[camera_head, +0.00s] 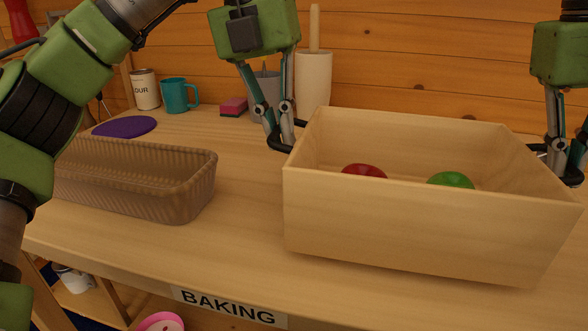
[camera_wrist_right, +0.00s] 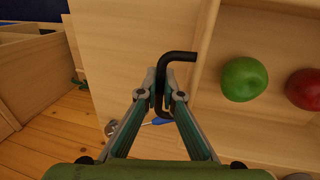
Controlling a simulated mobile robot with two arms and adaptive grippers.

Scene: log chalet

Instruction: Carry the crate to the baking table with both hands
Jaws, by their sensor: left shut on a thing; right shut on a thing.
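The crate (camera_head: 420,225) is a light wooden open box over the right part of the baking table (camera_head: 245,230), whose front label reads BAKING. I cannot tell whether its base touches the tabletop. A red apple (camera_head: 364,171) and a green apple (camera_head: 451,180) lie inside; the right wrist view also shows the green apple (camera_wrist_right: 244,79) and the red apple (camera_wrist_right: 304,89). My left gripper (camera_head: 282,138) is shut on the black handle at the crate's left end. My right gripper (camera_head: 567,163) is shut on the black handle (camera_wrist_right: 178,57) at the right end.
A brown ribbed basket (camera_head: 190,190) stands on the table left of the crate, with a bare strip between.

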